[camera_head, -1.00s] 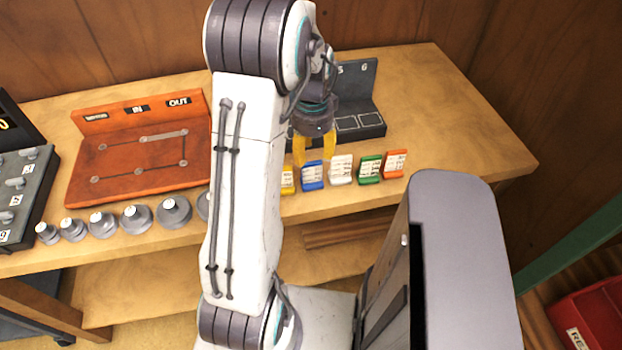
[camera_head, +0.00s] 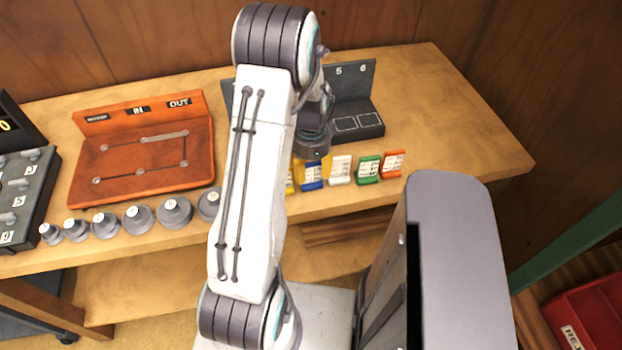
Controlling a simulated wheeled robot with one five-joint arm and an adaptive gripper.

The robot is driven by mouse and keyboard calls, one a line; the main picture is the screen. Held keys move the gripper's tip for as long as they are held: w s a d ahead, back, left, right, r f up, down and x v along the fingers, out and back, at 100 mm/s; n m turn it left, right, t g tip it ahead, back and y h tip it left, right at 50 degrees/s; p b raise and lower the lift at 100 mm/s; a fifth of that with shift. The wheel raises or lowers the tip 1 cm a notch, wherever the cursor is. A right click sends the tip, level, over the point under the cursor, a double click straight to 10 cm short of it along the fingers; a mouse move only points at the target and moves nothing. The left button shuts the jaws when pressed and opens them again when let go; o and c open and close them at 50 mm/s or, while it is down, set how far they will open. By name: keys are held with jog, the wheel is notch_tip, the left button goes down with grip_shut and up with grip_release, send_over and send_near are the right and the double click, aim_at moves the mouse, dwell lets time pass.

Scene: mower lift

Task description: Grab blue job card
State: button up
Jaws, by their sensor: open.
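The blue job card (camera_head: 312,178) stands near the front edge of the bench, second from the left in a row of coloured cards. Its white printed face shows, and its top is partly covered by my gripper. Whether the fingers touch the card cannot be told.
A yellow card (camera_head: 289,182) is close left, mostly hidden; white (camera_head: 340,170), green (camera_head: 368,170) and orange (camera_head: 393,163) cards stand right. A dark numbered rack (camera_head: 357,100) is behind. Grey knobs (camera_head: 174,212) and an orange board (camera_head: 141,160) are left.

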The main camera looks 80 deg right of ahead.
jog(key=shift+o, duration=0.4)
grip_shut()
